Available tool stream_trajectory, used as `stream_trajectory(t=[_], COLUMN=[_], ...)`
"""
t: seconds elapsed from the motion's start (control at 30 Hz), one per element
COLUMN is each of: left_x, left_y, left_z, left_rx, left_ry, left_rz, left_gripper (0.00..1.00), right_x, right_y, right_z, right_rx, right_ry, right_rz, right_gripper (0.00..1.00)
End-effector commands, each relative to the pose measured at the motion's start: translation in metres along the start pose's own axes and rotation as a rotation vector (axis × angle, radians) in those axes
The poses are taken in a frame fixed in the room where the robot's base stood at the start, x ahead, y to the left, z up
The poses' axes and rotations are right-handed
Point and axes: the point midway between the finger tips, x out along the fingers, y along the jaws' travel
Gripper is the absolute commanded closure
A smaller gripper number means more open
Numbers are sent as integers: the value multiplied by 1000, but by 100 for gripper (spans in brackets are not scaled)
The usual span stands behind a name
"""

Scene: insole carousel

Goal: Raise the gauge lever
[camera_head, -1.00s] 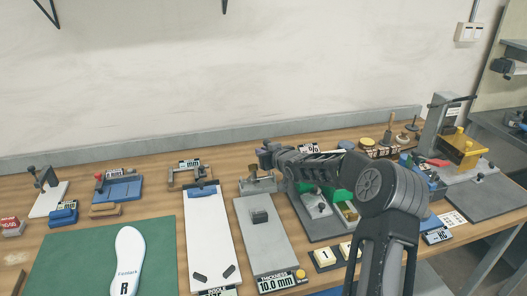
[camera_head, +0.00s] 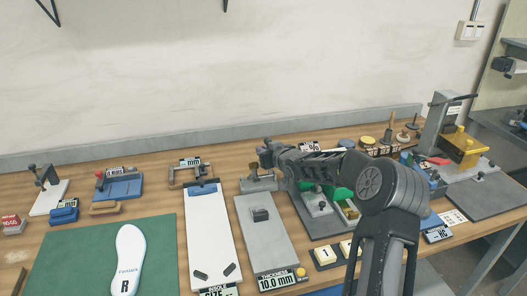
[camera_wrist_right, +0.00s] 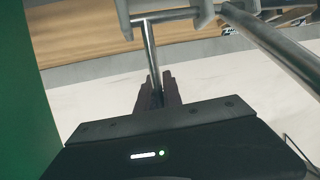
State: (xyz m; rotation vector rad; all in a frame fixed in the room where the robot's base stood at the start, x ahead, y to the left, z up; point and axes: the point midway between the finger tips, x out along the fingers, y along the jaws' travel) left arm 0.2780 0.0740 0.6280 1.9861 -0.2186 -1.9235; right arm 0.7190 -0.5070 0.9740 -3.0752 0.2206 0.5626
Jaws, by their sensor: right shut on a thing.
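The thickness gauge is a long grey plate (camera_head: 262,240) on the bench in the head view. A metal clamp-like head (camera_head: 259,183) stands at its far end, and a small dark block (camera_head: 260,215) sits on the plate. Its label (camera_head: 273,281) reads 10.0 mm. My right gripper (camera_head: 267,152) is at the gauge's far end, above the metal head. In the right wrist view, its dark fingers (camera_wrist_right: 158,93) are shut on the end of a thin metal rod, the gauge lever (camera_wrist_right: 150,50). My gripper hides the lever in the head view. My left gripper is out of view.
A white board (camera_head: 208,235) lies just left of the gauge, and a green mat (camera_head: 70,255) with a white insole (camera_head: 128,262) lies further left. A tray with green parts (camera_head: 325,228) stands close on the right, under my right arm. The wall is close behind.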

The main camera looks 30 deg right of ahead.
Motion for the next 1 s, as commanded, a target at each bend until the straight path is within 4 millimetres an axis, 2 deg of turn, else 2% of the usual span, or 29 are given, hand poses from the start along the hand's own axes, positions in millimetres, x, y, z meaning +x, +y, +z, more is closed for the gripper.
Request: stream_trajectory(t=[0.03,0.2,0.23,0.47,0.77,0.87,1.0], left_x=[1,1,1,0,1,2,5], left_y=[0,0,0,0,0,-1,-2], left_z=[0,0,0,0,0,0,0], left_rx=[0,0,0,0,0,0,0], left_ry=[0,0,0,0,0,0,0], left_rz=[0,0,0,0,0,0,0], left_gripper=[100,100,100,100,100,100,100], right_x=[1,1,1,0,-2,-8,-27], right_y=[1,2,2,1,0,1,1], right_z=[14,14,14,8,4,3,4], right_rx=[0,0,0,0,0,0,-1], right_ry=[-25,-25,-26,-15,-8,-6,-8], right_rz=[2,2,2,1,1,1,3], right_gripper=[100,100,87,69,69,69,69])
